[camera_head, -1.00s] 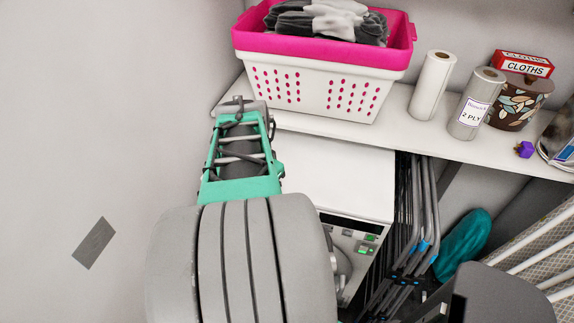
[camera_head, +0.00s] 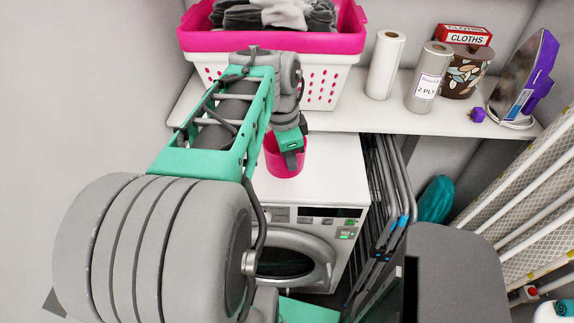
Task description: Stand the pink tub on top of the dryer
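The pink tub (camera_head: 272,163) shows below my wrist, over the white top of the dryer (camera_head: 335,178). It looks upright. My gripper (camera_head: 291,158) points down at the tub, with a dark finger in front of its near wall, and appears shut on the tub's side. The other finger is hidden. I cannot tell whether the tub's base touches the dryer top or hangs just above it. The dryer's control panel and round door face the front, partly covered by my arm.
A shelf (camera_head: 400,117) above and behind the dryer holds a white and pink laundry basket (camera_head: 333,80), paper rolls (camera_head: 386,65), a patterned pot (camera_head: 462,75) and an iron (camera_head: 522,80). Folded metal frames (camera_head: 393,185) stand right of the dryer. The dryer top's right side is clear.

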